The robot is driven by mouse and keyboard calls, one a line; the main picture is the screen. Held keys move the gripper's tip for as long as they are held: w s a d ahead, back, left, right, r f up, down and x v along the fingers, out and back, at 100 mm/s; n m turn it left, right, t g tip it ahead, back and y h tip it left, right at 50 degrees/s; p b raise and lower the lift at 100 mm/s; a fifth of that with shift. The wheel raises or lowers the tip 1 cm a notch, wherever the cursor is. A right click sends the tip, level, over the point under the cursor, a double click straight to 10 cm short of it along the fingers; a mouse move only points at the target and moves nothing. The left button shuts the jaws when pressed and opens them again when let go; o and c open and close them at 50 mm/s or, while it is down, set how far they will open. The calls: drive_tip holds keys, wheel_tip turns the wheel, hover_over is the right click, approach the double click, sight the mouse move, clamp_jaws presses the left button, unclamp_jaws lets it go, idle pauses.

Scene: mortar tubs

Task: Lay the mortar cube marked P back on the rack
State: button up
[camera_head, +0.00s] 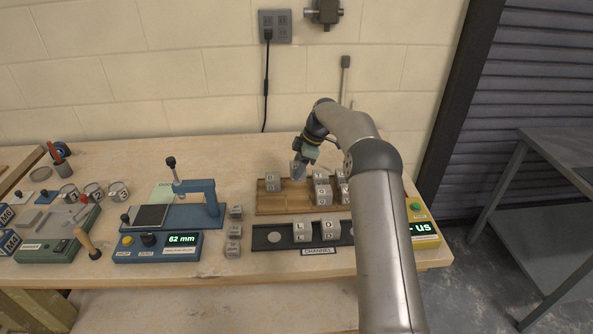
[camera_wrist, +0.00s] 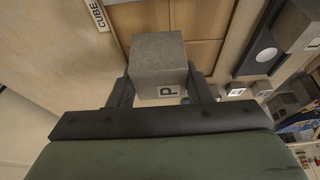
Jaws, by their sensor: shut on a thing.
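The mortar cube marked P (camera_wrist: 158,60) is grey, with its P label facing my gripper in the wrist view. My gripper (camera_wrist: 160,88) is shut on it, one finger on each side. In the head view the held cube (camera_head: 297,170) is at the left part of the wooden rack (camera_head: 268,208), partly hidden by my gripper (camera_head: 302,166). I cannot tell whether it touches the rack.
A black channel tray (camera_head: 262,236) with cubes marked L and D (camera_head: 326,229) lies in front of the rack. Small cubes (camera_head: 234,231) stand left of it. A blue device (camera_head: 205,205) reading 62 mm is further left, and a yellow-green meter (camera_head: 424,236) is at right.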

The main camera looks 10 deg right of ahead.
drive_tip(key=shift+w+f+p, duration=0.35)
drive_tip(key=shift+w+f, duration=0.65)
drive_tip(key=shift+f, duration=1.65)
drive_tip(key=shift+f, duration=0.2)
drive_tip(key=o, duration=1.3)
drive_tip(key=shift+c, duration=0.2)
drive_tip(key=shift+r, duration=0.1)
